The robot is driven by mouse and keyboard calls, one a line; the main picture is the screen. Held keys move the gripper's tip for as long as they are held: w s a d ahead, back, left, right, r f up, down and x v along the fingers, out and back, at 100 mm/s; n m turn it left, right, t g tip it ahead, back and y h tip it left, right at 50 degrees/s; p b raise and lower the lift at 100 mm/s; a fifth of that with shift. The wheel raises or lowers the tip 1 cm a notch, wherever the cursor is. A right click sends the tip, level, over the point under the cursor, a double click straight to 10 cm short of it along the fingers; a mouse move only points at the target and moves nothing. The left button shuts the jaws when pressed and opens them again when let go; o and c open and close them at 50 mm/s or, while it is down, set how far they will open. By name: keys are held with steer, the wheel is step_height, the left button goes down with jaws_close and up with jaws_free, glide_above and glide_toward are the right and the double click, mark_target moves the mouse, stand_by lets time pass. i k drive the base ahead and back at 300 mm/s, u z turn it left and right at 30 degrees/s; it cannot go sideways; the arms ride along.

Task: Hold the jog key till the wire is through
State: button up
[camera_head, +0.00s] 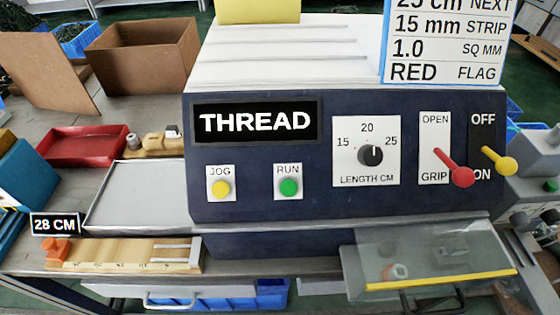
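The yellow JOG key (220,188) is on the left of the dark blue machine front (320,213), below a black display (259,121) that reads THREAD. Nothing is touching or covering the key. The green RUN key (289,187) is to its right. The red OPEN/GRIP lever (462,176) has its knob toward the lower, GRIP end. The yellow-knobbed OFF/ON lever (506,166) is at the right. I cannot make out a wire; a small ring-like part (396,271) shows under the clear cover (430,255). My gripper is not in view.
The LENGTH CM dial (370,155) is mid-panel, below an order card (450,45) reading RED FLAG. A bare grey tray (135,197) and a wooden gauge (120,255) with a 28 CM sign (55,224) are left. A red tray (84,146) and cardboard box (145,55) stand behind.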

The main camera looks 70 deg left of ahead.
mark_target(219, 190)
steer(key=u, duration=0.25)
steer(key=k, duration=0.55)
steer(key=u, duration=1.7)
